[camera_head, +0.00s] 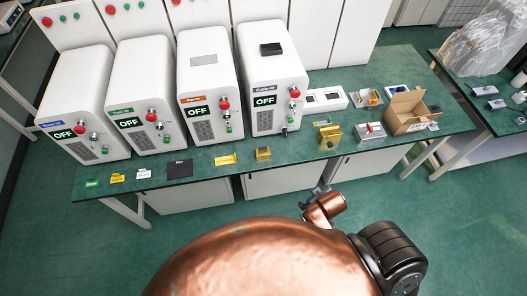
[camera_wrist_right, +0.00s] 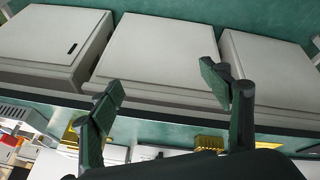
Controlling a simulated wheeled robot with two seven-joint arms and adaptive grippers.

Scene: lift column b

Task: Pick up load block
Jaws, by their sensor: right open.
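Nothing is labelled as the load block, and I cannot tell for sure which thing it is. A small dark yellow block (camera_head: 263,154) lies near the front edge of the green bench (camera_head: 300,150). A black block (camera_head: 271,49) sits on top of the rightmost white machine. My right gripper (camera_head: 318,195) is in front of the bench, apart from these blocks. In the right wrist view its two green-padded fingers (camera_wrist_right: 165,105) are spread with nothing between them. My left gripper is not in view.
Several white machines (camera_head: 205,80) marked OFF stand along the bench. A yellow bracket (camera_head: 329,136), a grey tray (camera_head: 370,134) and an open cardboard box (camera_head: 407,110) stand at the right. A black plate (camera_head: 179,169) lies at the front left. White cabinets (camera_head: 270,181) stand below the bench.

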